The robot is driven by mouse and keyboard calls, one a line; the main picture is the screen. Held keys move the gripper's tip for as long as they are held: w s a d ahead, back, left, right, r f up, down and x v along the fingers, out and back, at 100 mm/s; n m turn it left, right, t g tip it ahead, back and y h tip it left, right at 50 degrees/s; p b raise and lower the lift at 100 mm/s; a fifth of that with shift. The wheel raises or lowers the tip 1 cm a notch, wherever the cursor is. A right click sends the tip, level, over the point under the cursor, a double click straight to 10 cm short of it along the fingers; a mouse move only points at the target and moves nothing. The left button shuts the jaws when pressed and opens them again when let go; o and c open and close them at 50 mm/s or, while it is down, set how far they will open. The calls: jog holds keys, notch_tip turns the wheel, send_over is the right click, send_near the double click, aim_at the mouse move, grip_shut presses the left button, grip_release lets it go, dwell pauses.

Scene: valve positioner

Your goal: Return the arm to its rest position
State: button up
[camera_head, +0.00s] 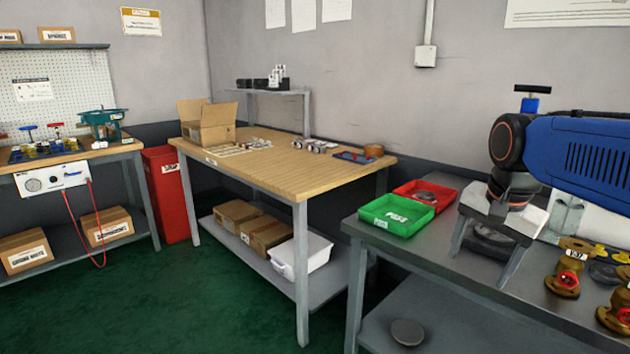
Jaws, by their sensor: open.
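My blue arm (590,155) reaches in from the right edge over the grey bench (440,262). My gripper (482,262) points down at the bench with its two grey fingers spread apart. A dark round thing (490,236) shows between and behind the fingers; I cannot tell what it is, but the fingers are apart and not closed on it. The height of the fingertips over the bench top is hard to judge.
Left of my gripper are a green tray (397,228) and a red tray (440,189) holding a dark round part. Brass valve bodies (567,265) with red parts stand close on the right. A wooden table (290,170) with an open carton (207,125) stands further back.

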jog(key=s+a+f+n+t, duration=0.2)
jog(key=s+a+f+n, duration=0.1)
jog(key=s+f+n, duration=0.7)
jog(key=shift+s+f, duration=1.4)
jog(key=shift+s, duration=0.15)
